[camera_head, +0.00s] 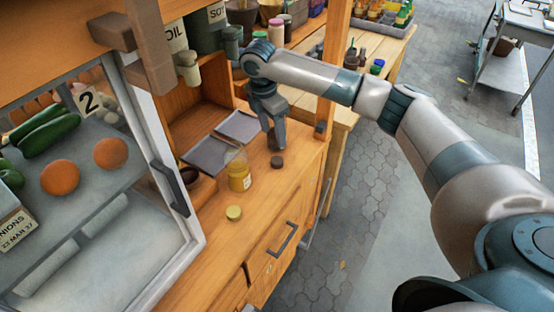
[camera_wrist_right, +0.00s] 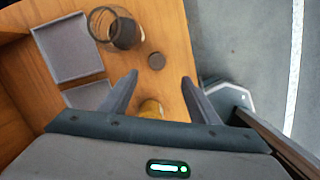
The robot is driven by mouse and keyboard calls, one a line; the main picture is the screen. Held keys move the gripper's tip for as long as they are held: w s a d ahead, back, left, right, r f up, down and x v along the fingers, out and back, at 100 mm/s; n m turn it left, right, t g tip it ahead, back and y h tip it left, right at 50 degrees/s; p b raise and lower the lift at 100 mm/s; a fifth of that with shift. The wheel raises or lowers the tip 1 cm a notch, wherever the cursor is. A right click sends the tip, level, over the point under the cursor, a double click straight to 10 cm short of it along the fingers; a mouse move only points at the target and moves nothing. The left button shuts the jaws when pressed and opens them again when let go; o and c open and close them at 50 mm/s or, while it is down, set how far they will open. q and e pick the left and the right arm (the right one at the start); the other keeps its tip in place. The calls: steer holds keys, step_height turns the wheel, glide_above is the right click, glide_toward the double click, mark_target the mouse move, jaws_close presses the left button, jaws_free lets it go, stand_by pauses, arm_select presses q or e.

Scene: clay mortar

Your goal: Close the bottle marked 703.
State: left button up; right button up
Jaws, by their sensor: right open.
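A clear glass bottle (camera_head: 239,175) with yellow contents stands upright and uncapped on the wooden counter. No number on it is readable. A yellow lid (camera_head: 234,212) lies on the counter in front of it. A small dark lid (camera_head: 277,162) lies to its right, and it also shows in the right wrist view (camera_wrist_right: 156,61). My right gripper (camera_head: 274,146) is open and empty, above the counter and just behind the dark lid. Its two fingers (camera_wrist_right: 151,82) are spread in the wrist view, where a yellow thing shows partly hidden. My left gripper is not in view.
Two grey square trays (camera_head: 206,157) lie left of my gripper. A glass vessel (camera_wrist_right: 115,28) shows beside them in the wrist view. A glass-fronted case (camera_head: 75,180) with vegetables stands at left. A wooden post (camera_head: 335,45) rises behind my right arm. The counter's right edge is close.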

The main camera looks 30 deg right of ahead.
steer(key=p, duration=0.2)
glide_above(277, 160)
steer(key=f, duration=0.7)
steer(key=shift+s+a+f, duration=0.2)
steer(key=shift+s+a, duration=0.1)
steer(key=shift+a, duration=0.05)
steer(key=shift+w+f+p, duration=0.1)
steer(key=shift+f+p, duration=0.3)
steer(key=shift+f, duration=0.15)
steer(key=f, duration=0.1)
steer(key=f+p, duration=0.1)
steer(key=f, duration=0.1)
steer(key=shift+w+d, duration=0.15)
steer(key=shift+w, duration=0.05)
steer(key=shift+d+f, duration=0.1)
steer(key=shift+f, duration=0.45)
steer(key=c, duration=1.1)
